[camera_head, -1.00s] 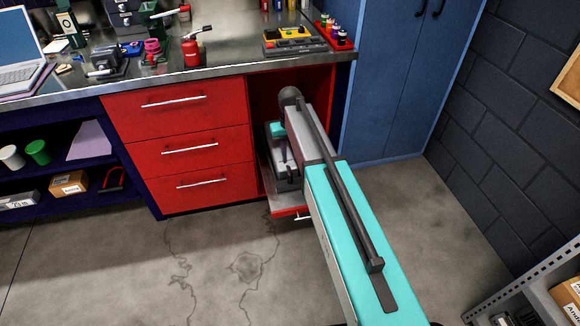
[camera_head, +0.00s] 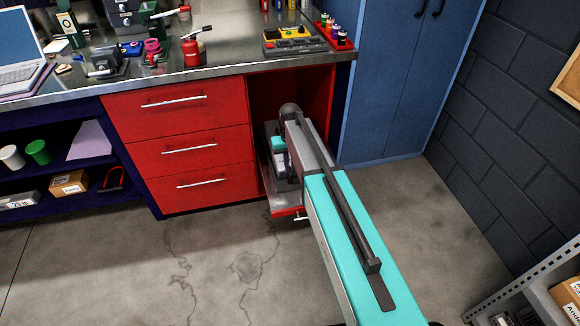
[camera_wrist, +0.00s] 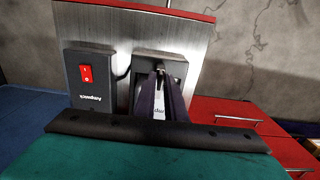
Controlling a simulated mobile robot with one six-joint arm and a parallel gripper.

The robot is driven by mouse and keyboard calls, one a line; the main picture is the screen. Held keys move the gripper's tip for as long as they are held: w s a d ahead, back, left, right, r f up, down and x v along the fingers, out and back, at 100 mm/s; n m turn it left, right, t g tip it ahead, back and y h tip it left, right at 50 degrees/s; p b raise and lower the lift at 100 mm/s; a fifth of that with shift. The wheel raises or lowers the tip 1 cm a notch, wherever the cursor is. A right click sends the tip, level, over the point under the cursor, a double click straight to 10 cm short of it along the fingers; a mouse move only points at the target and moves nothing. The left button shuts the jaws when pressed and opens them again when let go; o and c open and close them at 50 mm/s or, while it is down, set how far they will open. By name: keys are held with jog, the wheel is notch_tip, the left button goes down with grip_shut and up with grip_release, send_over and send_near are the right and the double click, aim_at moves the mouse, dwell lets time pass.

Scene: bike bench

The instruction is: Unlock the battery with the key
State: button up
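In the wrist view the two dark fingers of my gripper (camera_wrist: 161,84) reach into a black recessed housing (camera_wrist: 140,59) on a grey metal panel. Their tips come close together at a small dark piece inside the recess. I cannot tell whether this piece is the key or whether the fingers are shut on it. A white label shows between the fingers. In the head view my arm reaches down over the pulled-out unit (camera_head: 286,208) under the bench and hides most of it. I cannot clearly make out the battery or its lock.
A black switch box (camera_wrist: 92,78) with a red rocker switch stands beside the housing. Red drawers (camera_head: 190,150) are on the left and a blue cabinet (camera_head: 390,80) is on the right. The steel bench top (camera_head: 235,50) is above. The floor in front is clear.

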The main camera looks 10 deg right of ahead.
grip_shut()
jog(key=shift+r+n, duration=0.1)
jog(key=shift+n, duration=0.4)
jog(key=shift+n+p, duration=0.5)
jog(key=shift+n, duration=0.5)
jog(key=n+p, duration=0.1)
jog(key=n, duration=0.4)
jog(key=n+p, duration=0.1)
jog(key=n, duration=0.3)
jog(key=shift+n, duration=0.3)
jog(key=n, duration=0.4)
jog(key=shift+n, duration=0.3)
